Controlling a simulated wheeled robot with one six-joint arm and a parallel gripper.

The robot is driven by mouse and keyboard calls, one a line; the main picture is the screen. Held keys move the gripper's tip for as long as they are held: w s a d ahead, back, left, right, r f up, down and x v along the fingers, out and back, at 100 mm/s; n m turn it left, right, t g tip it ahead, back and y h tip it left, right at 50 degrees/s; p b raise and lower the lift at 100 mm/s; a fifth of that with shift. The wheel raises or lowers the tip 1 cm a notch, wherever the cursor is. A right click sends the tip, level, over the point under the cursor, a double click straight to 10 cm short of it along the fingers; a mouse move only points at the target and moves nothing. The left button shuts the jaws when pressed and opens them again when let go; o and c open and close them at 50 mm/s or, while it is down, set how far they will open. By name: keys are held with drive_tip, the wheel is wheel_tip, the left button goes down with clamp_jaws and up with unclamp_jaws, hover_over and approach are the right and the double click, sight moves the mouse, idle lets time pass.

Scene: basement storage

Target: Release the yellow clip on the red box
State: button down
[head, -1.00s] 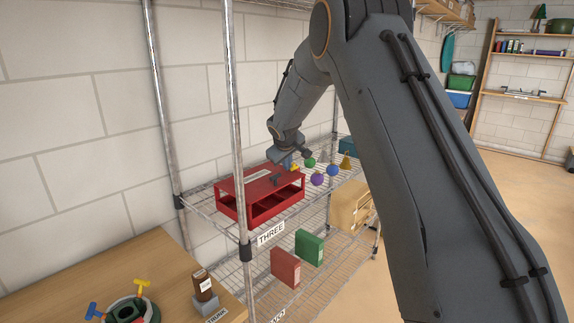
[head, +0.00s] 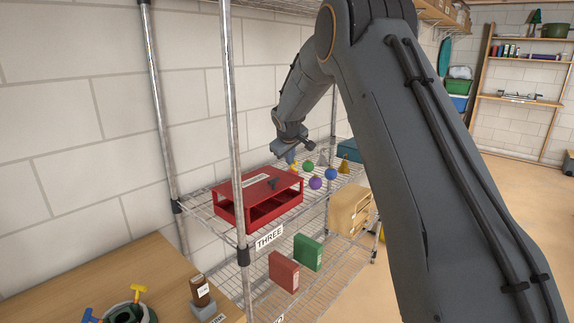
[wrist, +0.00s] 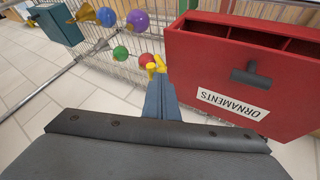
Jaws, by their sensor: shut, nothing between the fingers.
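The red box (head: 232,213) sits on the wire shelf labelled THREE, with open compartments on its front side. In the wrist view the red box (wrist: 215,65) is at the right, with a white ORNAMENTS label (wrist: 232,103) and a dark T-shaped handle (wrist: 250,76). I cannot make out a yellow clip separate from that yellow.
Green (head: 308,166), purple (head: 316,183) and blue (head: 331,174) balls and a yellow bell-like ornament (head: 344,168) are right of the box. A teal box (head: 349,151) stands behind them. A metal shelf post (head: 235,130) rises in front. A wooden table (head: 110,265) is at lower left.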

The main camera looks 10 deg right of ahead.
drive_tip(key=shift+w+d+r, duration=0.35)
drive_tip(key=shift+w+d, duration=0.05)
drive_tip(key=shift+d, duration=0.2)
drive_tip(key=shift+r, duration=0.1)
drive_tip(key=shift+r+p, duration=0.35)
drive_tip(key=shift+r, duration=0.4)
drive_tip(key=s+d+r+p, duration=0.2)
drive_tip(key=d+r+p, duration=0.2)
drive_tip(key=r+p, duration=0.2)
wheel_tip(320, 180, up, 3)
drive_tip(key=shift+d+f, duration=0.1)
drive_tip(key=shift+d, duration=0.05)
